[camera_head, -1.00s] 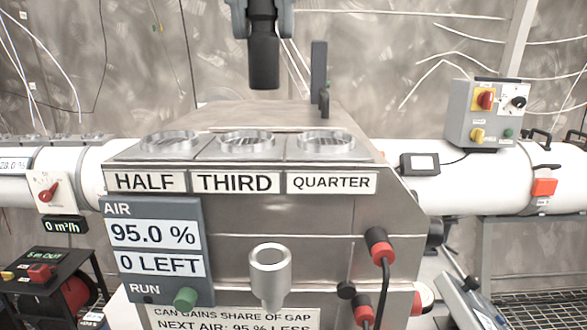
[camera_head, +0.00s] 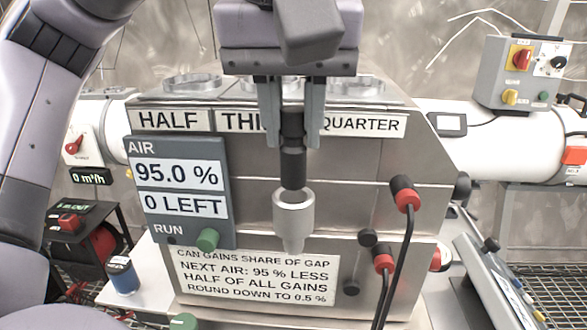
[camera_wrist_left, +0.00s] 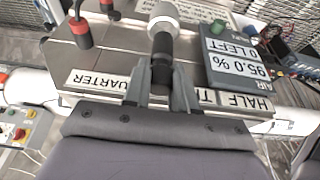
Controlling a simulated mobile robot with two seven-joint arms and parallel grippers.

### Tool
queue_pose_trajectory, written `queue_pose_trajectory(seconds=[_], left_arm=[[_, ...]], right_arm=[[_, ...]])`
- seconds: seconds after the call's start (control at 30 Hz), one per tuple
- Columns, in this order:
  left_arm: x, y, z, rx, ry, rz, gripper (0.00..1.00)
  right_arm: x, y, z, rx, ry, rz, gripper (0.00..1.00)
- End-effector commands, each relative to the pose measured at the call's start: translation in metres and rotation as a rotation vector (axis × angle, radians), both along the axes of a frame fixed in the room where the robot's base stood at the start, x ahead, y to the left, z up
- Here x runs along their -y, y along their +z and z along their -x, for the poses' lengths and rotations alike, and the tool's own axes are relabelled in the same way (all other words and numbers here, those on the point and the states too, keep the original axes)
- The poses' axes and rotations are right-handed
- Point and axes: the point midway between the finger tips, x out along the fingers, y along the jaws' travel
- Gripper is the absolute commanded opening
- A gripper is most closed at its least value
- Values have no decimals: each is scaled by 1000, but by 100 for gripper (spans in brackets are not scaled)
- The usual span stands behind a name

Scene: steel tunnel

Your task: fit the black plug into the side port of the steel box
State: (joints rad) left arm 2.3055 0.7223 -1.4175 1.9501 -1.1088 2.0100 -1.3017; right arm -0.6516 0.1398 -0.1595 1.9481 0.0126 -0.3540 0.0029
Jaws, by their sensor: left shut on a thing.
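My left gripper (camera_head: 293,143) comes in from the upper left and points down in front of the steel box (camera_head: 345,205). Its two grey fingers are shut on the black plug (camera_head: 293,167), which hangs upright. The side port (camera_head: 293,213) is a pale grey cup on the box's front face. The plug's lower end is at the port's mouth; I cannot tell how far it is inside. The wrist view shows the plug (camera_wrist_left: 162,66) between the fingers and lined up with the port (camera_wrist_left: 164,18). My right gripper is not in view.
A display panel (camera_head: 180,190) reading 95.0 % and 0 LEFT is left of the port. Red-capped plugs (camera_head: 404,195) with black cables are on the right. A white pipe (camera_head: 510,148) runs behind. A switch box (camera_head: 520,75) stands at the back right.

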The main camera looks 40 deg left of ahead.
Motion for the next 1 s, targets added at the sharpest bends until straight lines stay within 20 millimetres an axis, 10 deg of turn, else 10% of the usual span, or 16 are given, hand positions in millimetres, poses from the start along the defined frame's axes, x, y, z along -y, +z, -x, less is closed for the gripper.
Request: queue_pose_trajectory(seconds=[0.83,0.9,1.0], left_arm=[[0,-49,0,0,0,1,0],[0,-48,0,0,0,1,42],[0,-48,0,0,0,1,52]], right_arm=[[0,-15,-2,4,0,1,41],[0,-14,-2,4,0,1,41],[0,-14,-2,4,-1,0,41]])
